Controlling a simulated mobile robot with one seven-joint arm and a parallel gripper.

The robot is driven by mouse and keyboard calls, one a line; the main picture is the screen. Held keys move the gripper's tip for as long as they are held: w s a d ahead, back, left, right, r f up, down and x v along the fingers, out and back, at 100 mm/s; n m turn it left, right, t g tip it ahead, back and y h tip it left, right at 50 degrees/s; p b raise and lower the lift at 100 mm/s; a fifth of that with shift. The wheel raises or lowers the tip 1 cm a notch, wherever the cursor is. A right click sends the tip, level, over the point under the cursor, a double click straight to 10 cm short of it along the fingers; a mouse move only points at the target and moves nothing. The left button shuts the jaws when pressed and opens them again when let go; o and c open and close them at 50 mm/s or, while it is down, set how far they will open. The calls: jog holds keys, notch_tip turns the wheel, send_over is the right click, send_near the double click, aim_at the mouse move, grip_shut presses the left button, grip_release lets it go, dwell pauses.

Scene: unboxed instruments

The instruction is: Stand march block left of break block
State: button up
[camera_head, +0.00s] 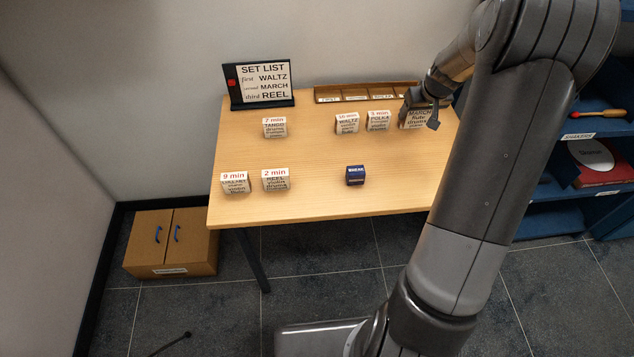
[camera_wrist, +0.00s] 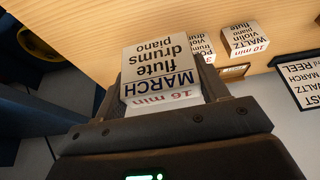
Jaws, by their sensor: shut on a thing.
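The march block (camera_head: 414,119) is a white block marked MARCH, at the back right of the table. My gripper (camera_head: 424,107) is shut on it; in the wrist view the block (camera_wrist: 160,72) sits between the two fingers (camera_wrist: 165,88). I cannot tell whether it touches the table. The break block (camera_head: 356,176) is a small dark blue block near the front middle of the table. The table around the break block is bare on its left, up to the reel block (camera_head: 275,180).
The waltz block (camera_head: 346,123) and polka block (camera_head: 377,121) stand left of my gripper. The tango block (camera_head: 274,128) and a 9 min block (camera_head: 235,183) stand farther left. A set list sign (camera_head: 262,84) and a wooden rack (camera_head: 345,94) line the table's back edge.

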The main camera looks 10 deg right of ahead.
jog(key=s+a, duration=1.4)
jog(key=a, duration=0.4)
jog(key=w+a+f, duration=0.1)
jog(key=a+f, duration=0.1)
jog(key=a, duration=0.1)
jog(key=w+a+f, duration=0.2)
jog(key=a+f, duration=0.1)
jog(key=a, duration=0.1)
jog(key=w+a+f, duration=0.1)
jog(key=a+f, duration=0.1)
jog(key=a, duration=0.2)
jog(key=shift+w+f, duration=0.15)
jog(key=shift+f, duration=2.05)
jog(key=shift+f, duration=0.15)
jog(key=o, duration=1)
